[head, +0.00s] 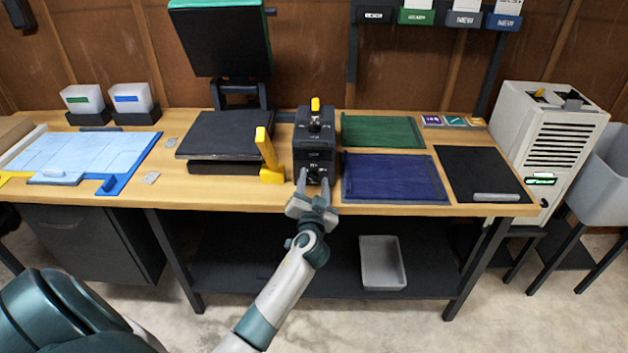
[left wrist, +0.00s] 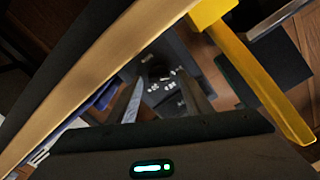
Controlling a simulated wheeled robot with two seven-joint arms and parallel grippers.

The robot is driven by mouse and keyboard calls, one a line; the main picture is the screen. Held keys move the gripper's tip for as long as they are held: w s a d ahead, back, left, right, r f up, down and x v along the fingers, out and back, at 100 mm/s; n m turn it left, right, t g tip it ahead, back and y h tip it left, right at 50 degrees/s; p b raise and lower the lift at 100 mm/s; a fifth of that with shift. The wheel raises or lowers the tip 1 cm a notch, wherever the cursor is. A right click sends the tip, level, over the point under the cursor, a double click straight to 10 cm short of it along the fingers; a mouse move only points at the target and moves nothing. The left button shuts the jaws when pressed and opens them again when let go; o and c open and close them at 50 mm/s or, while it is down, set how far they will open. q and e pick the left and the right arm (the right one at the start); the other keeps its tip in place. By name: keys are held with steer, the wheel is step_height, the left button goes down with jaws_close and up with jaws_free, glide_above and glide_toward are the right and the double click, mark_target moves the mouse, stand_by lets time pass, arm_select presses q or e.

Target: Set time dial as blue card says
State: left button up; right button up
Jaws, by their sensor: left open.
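A dark control box (head: 314,150) with a yellow-topped lever stands near the table's front edge in the head view. Its lower front carries small white marks and a dial (head: 313,170), too small to read. My left gripper (head: 314,184) is open right in front of the dial, a finger on either side; contact cannot be told. In the left wrist view the box's marked face (left wrist: 166,84) shows between the fingers of the left gripper (left wrist: 165,92). My right gripper is out of view.
A yellow handle (head: 268,155) stands just left of the box, by a black press with its lid raised (head: 222,40). Blue (head: 392,178) and green (head: 382,132) mats lie to the right. A grey bin (head: 382,262) sits on the lower shelf.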

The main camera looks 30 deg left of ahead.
arm_select(q)
steer(key=c, duration=1.1)
steer(key=shift+o, duration=0.2)
